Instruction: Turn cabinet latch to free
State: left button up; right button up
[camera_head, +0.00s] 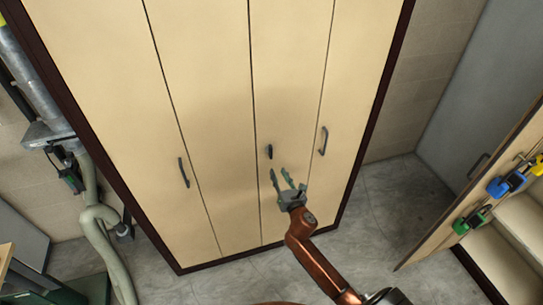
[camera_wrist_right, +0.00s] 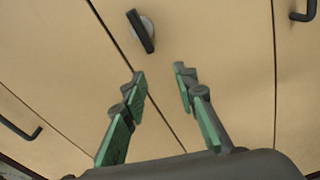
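The cabinet (camera_head: 216,90) is tall, with cream doors and a dark frame. Its latch (camera_head: 269,151) is a small dark knob beside the middle seam. In the right wrist view the latch (camera_wrist_right: 141,31) is an elongated dark piece, slightly tilted, ahead of the fingertips. My right gripper (camera_head: 282,172) is open and empty, just below the latch and apart from it. In the right wrist view its green-padded fingers (camera_wrist_right: 158,76) are spread, with bare door between them. My left gripper is in neither view.
Dark door handles flank the latch, one at left (camera_head: 184,172) and one at right (camera_head: 324,141). An open cabinet door with colored clamps (camera_head: 507,183) stands at the far right. Grey tiled floor lies in front.

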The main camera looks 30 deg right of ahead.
jog(key=n+t, duration=0.1)
jog(key=n, duration=0.1)
send_near(272, 152)
jog(key=a+x, duration=0.1)
jog(key=x, duration=0.7)
jog(key=shift+w+d+r+b, duration=0.15)
jog(key=shift+w+d+b, duration=0.15)
jog(key=shift+d, duration=0.15)
jog(key=shift+w+d, duration=0.1)
jog(key=shift+w, duration=0.35)
jog(key=c, duration=0.6)
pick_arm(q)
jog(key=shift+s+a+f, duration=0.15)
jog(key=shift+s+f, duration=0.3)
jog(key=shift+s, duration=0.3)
pick_arm(e)
grip_shut()
